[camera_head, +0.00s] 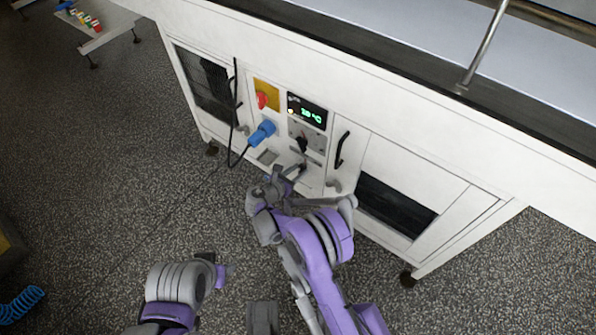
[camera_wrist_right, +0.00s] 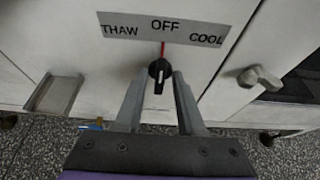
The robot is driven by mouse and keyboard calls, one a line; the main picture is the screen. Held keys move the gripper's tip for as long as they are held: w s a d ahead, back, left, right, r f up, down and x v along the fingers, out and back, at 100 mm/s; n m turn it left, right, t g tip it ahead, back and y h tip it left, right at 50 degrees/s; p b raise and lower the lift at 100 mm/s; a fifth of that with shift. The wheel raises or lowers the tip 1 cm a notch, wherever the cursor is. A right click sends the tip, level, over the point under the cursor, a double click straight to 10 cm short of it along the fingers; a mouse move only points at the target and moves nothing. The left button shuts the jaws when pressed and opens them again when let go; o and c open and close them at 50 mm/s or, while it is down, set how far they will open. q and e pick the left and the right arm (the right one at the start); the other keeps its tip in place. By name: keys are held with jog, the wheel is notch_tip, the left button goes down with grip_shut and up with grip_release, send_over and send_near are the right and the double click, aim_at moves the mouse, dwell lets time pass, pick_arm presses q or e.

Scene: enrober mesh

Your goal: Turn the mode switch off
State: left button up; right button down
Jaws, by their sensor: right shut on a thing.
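The mode switch (camera_wrist_right: 158,74) is a black knob on the white panel. A label plate (camera_wrist_right: 200,38) above it reads THAW, OFF and COOL from left to right. A thin red line runs up from the knob to OFF, and a pale mark shows on the knob's lower part. My right gripper (camera_wrist_right: 159,88) has one finger on each side of the knob and is shut on it. In the head view my right gripper (camera_head: 292,172) reaches the low middle of the machine front and largely hides the switch. My left arm shows at the lower left, but its gripper fingers do not.
Above the switch are a green-lit display (camera_head: 308,112) and another black knob (camera_head: 301,144). A red button (camera_head: 262,100) on yellow and a blue plug (camera_head: 262,133) with black cable sit to the left. A black handle (camera_head: 342,149) is to the right.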

jog(key=c, duration=0.9)
grip_release()
jog(key=p+v, duration=0.2)
jog(key=v, duration=0.8)
jog(key=shift+s+a+r, duration=0.1)
jog(key=shift+s+a, duration=0.1)
jog(key=shift+s, duration=0.15)
